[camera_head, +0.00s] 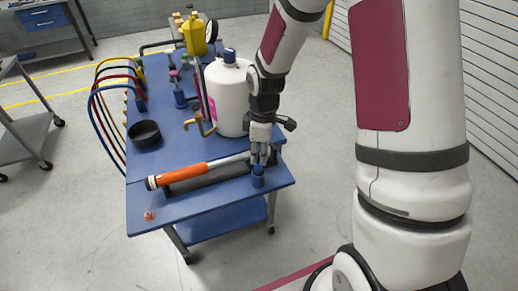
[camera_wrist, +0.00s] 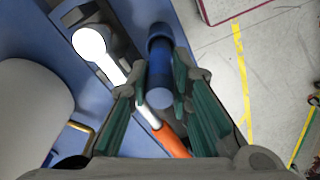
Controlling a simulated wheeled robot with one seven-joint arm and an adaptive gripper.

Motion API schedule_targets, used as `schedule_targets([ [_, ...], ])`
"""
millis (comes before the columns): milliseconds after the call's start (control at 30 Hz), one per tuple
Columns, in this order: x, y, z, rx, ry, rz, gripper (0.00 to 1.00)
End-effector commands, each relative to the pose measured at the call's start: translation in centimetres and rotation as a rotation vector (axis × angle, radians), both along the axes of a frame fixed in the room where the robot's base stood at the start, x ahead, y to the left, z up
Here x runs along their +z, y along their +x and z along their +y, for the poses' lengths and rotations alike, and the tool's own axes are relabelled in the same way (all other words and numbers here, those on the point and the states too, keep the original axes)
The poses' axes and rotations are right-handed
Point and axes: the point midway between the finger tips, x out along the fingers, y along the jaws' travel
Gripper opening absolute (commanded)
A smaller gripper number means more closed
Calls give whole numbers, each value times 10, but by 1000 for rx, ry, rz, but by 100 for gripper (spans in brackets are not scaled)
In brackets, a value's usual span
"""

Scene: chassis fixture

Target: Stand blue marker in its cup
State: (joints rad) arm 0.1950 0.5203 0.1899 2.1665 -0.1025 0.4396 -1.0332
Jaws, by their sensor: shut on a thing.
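The blue marker (camera_wrist: 160,72) is between my gripper's fingers in the wrist view, its near round end facing the camera. My gripper (camera_wrist: 163,82) is shut on it. In the head view my gripper (camera_head: 262,158) points down at the table's front right corner. The blue cup (camera_head: 258,181) stands upright directly below the fingertips. The marker's lower end meets or overlaps the cup in the picture. I cannot tell how deep it sits, because the fingers and the cup hide that end.
A torque wrench with an orange handle (camera_head: 180,175) lies in a dark holder just left of the cup. A white jug (camera_head: 228,98) stands behind my gripper. A black bowl (camera_head: 145,134) is at the left.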

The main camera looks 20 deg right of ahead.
Motion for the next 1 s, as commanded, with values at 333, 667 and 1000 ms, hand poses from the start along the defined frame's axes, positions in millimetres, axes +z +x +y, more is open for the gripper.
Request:
schedule_targets([
  [333, -17, 0, 0, 1, 0, 1, 0],
  [667, -22, 0, 0, 1, 0, 1, 0],
  [1000, -22, 0, 0, 1, 0, 0, 43],
])
